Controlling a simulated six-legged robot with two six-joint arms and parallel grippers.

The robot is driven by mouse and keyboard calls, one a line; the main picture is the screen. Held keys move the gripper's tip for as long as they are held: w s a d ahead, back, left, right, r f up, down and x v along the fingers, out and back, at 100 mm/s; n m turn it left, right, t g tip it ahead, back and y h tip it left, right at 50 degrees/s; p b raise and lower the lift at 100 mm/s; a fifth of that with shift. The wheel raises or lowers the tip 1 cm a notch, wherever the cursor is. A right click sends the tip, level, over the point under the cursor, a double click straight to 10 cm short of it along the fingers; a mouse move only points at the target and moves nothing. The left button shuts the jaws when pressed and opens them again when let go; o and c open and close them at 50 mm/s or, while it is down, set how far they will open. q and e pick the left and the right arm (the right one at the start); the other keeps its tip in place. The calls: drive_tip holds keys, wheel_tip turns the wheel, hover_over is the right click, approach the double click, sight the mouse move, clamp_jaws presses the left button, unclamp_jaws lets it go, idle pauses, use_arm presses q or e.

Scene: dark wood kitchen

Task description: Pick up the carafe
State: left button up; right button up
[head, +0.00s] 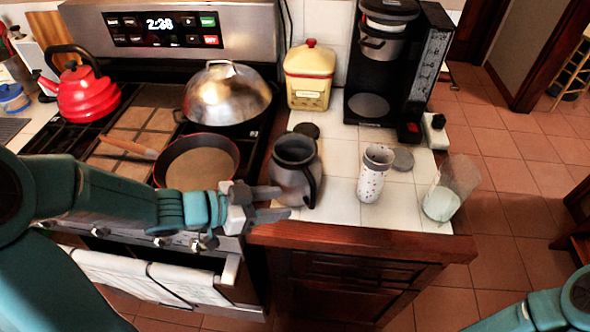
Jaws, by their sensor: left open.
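The carafe (293,173) is a dark grey jug with a black handle on its right side. It stands upright on the white tiled counter (335,205), close to its left edge by the stove. My left gripper (281,203) reaches in from the left, low in front of the carafe's lower left side. Its two fingers are apart and point right, with nothing between them. The fingertips look very close to the carafe; I cannot tell whether they touch it. Part of my right arm shows at the bottom right corner, but its gripper is out of frame.
A speckled cup (374,176) and a clear tumbler (447,190) stand right of the carafe. A yellow canister (308,78) and black coffee maker (382,75) stand behind. A frying pan (198,165), domed lid (228,93) and red kettle (86,95) are on the stove.

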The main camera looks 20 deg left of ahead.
sight(310, 196)
use_arm(q)
drive_tip(key=x, duration=0.6)
drive_tip(key=shift+w+a+f+b, duration=0.1)
drive_tip(key=shift+f+b, duration=0.05)
drive_tip(key=shift+b, duration=0.25)
drive_tip(key=shift+w+d, duration=0.2)
drive_tip(key=shift+d, duration=0.2)
drive_tip(key=x, duration=0.5)
drive_tip(key=shift+w+a+f, duration=0.15)
drive_tip(key=shift+w, duration=0.1)
drive_tip(key=shift+a, duration=0.1)
clamp_jaws()
drive_tip(key=shift+w+r, duration=0.1)
drive_tip(key=shift+r, duration=0.1)
